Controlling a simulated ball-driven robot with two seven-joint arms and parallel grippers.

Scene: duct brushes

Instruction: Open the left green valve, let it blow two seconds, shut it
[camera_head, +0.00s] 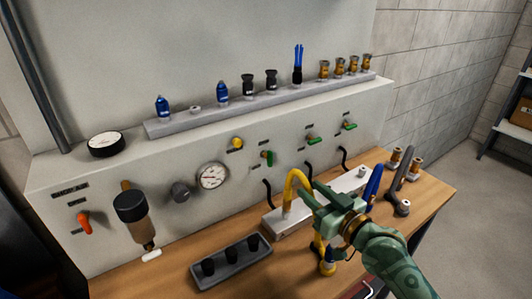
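The left green valve (268,158) is on the grey panel, right of the round gauge; its green handle hangs roughly upright, pointing down. Two more green valves, the middle one (314,140) and the right one (349,126), have handles lying roughly level. My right gripper (312,200) is over the bench beside the yellow hose (294,184), below and right of the left valve and apart from it. Its fingers overlap the hose, so I cannot tell whether they are open or shut on it. My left gripper is not in view.
A pale manifold block (282,223) lies on the wooden bench (180,275). A dark tray (229,268) with black pieces stands in front. A ledge (180,126) above holds several fittings. Blue and dark tubes stand at the right. A red lever (84,222) is at far left.

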